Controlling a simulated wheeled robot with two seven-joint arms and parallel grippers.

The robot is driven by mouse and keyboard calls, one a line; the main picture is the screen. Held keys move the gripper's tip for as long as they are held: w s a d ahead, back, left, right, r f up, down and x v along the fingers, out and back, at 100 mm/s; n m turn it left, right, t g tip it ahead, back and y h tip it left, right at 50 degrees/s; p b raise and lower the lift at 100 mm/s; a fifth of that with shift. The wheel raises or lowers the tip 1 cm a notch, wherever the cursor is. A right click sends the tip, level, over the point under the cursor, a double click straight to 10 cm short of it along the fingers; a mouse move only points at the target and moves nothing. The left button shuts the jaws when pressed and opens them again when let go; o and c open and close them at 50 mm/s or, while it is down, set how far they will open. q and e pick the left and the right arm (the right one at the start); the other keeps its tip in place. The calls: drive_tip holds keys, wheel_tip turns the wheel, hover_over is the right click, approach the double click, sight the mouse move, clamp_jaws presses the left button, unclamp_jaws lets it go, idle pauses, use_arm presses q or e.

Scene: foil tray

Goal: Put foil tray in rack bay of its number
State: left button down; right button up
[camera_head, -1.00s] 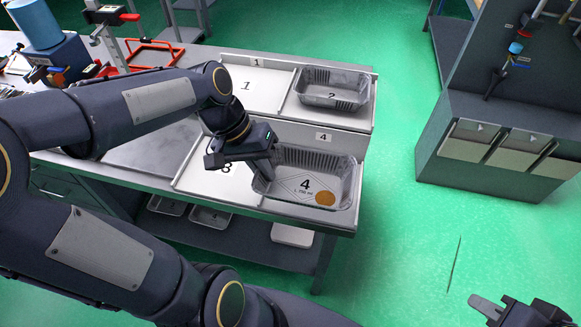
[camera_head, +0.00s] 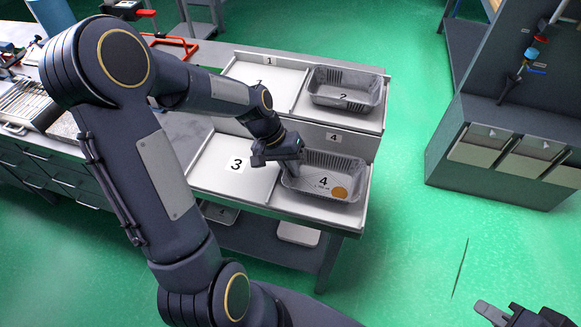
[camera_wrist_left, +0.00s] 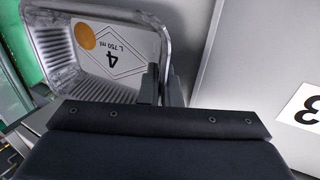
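The foil tray (camera_head: 352,172), a silver pan marked 4 with an orange dot on its floor, is in the lower right bay of the rack, below the rack label 4 (camera_head: 334,137). It looks level; I cannot tell whether its base touches the bay floor. My left gripper (camera_head: 293,172) is at the tray's left wall. In the left wrist view its fingers (camera_wrist_left: 161,86) close narrowly on either side of the tray rim (camera_wrist_left: 205,22). My right gripper (camera_head: 497,314) is cut off at the bottom right, away from the rack, its opening unclear.
Another foil tray marked 2 (camera_head: 375,91) stands in the upper right bay. Bay 3 (camera_head: 212,168) and bay 1 (camera_head: 243,74) are empty. A dark cabinet with bins (camera_head: 480,155) stands at right, with clear green floor between.

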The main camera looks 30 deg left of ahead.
use_arm(q)
drive_tip(key=shift+f, duration=0.2)
drive_tip(key=c, duration=1.6)
unclamp_jaws()
drive_tip(key=shift+c, duration=0.2)
drive_tip(key=v, duration=1.2)
drive_tip(key=s+d+r+t, duration=0.1)
drive_tip(key=s+d, duration=0.3)
drive_tip(key=s, duration=0.4)
drive_tip(key=s+d+m+t, duration=0.1)
drive_tip(key=s+d+t, duration=0.2)
drive_tip(key=s, duration=0.5)
drive_tip(key=shift+d+r+t+y, duration=0.3)
drive_tip(key=shift+d+r, duration=0.05)
drive_tip(key=shift+d, duration=0.5)
